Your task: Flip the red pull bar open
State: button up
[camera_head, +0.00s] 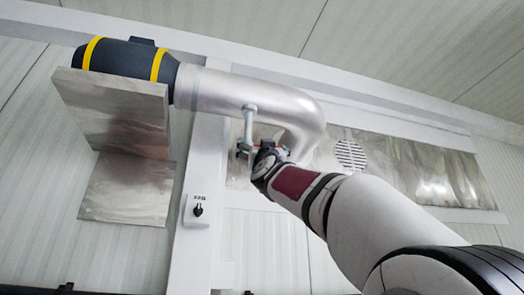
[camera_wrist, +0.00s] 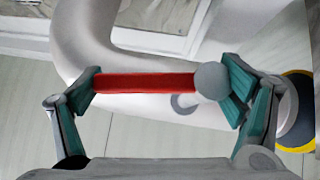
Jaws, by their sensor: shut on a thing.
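The red pull bar (camera_wrist: 145,83) lies level across the wrist view, with a grey round knob (camera_wrist: 212,81) at its right end. My gripper (camera_wrist: 158,84) has one finger at the bar's left end and the other against the knob, so it is shut on the bar lengthwise. In the head view my gripper (camera_head: 258,150) is at the lower end of a grey rod (camera_head: 249,125) that hangs from the silver pipe. There the bar is mostly hidden by my gripper and too small to make out clearly.
The silver bent pipe (camera_head: 235,93) runs just above and behind my gripper. It joins a dark cylinder (camera_head: 125,60) with yellow bands at the upper left. A switch box (camera_head: 198,207) is on the white post. A metal panel with a round vent (camera_head: 350,154) is at the right.

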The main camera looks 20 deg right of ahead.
jog(key=o, duration=1.5)
jog(key=shift+f, duration=0.1)
jog(key=shift+v, duration=6)
jog(key=s+a+f+n+g+y, duration=0.15)
jog(key=f+g, duration=0.25)
jog(key=f, duration=0.7)
jog(key=s+f+n+g+y, duration=0.1)
jog(key=f+g+y, duration=0.15)
jog(key=f, duration=0.75)
jog(key=s+f+n+g+y, duration=0.15)
jog(key=f+g, duration=0.25)
jog(key=f, duration=0.7)
jog(key=s+d+f+g, duration=0.1)
jog(key=s+f+g, duration=0.2)
jog(key=s+f, duration=0.4)
jog(key=s+d+f+m+g+h, duration=0.1)
jog(key=s+f+g, duration=0.3)
jog(key=s+f, duration=0.3)
jog(key=s+d+f+m+g, duration=0.1)
jog(key=s+f+g, duration=0.2)
jog(key=s+f, duration=0.4)
jog(key=shift+d+f+g, duration=0.15)
jog(key=shift+d+f, duration=0.05)
jog(key=shift+f, duration=1.4)
jog(key=shift+d+f+g, duration=0.1)
jog(key=shift+d+f, duration=0.05)
jog(key=shift+f, duration=1.45)
